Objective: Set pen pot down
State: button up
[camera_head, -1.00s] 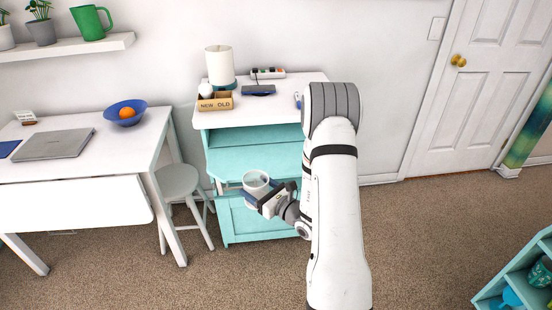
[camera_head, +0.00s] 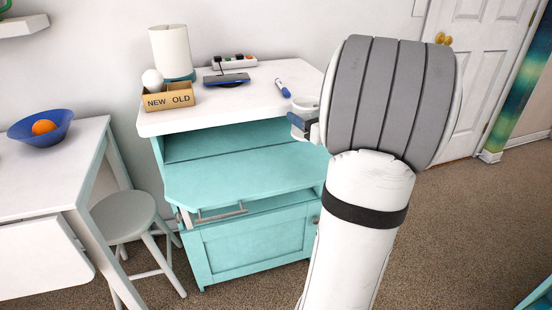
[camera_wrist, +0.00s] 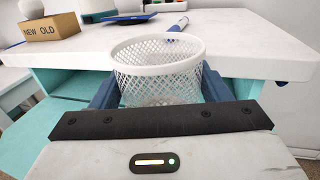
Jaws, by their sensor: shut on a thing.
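The pen pot (camera_wrist: 158,68) is a white wire-mesh cup, upright in the wrist view, and no pens show in it. My gripper (camera_wrist: 158,92) is shut on it, with a blue-grey finger on each side. In the head view the pot's rim (camera_head: 305,102) and part of my gripper (camera_head: 300,124) show by the right front edge of the white cabinet top (camera_head: 225,115). My arm hides the rest. In the wrist view the pot overlaps the top's front edge; I cannot tell whether it touches.
A blue pen (camera_head: 283,88) lies on the cabinet top behind the pot. A dark flat device (camera_head: 226,79), power strip (camera_head: 235,62), lamp (camera_head: 172,50) and "NEW OLD" box (camera_head: 168,97) stand further back and left. The top's front middle is clear. A stool (camera_head: 125,215) stands left.

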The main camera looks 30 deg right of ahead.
notch_tip(320, 180, down, 9)
jog(key=b, duration=0.2)
jog(key=shift+w+a+r+b, duration=0.1)
jog(key=shift+w+r+b, duration=0.1)
jog(key=shift+b, duration=0.1)
jog(key=shift+s+r, duration=0.1)
jog(key=o, duration=1)
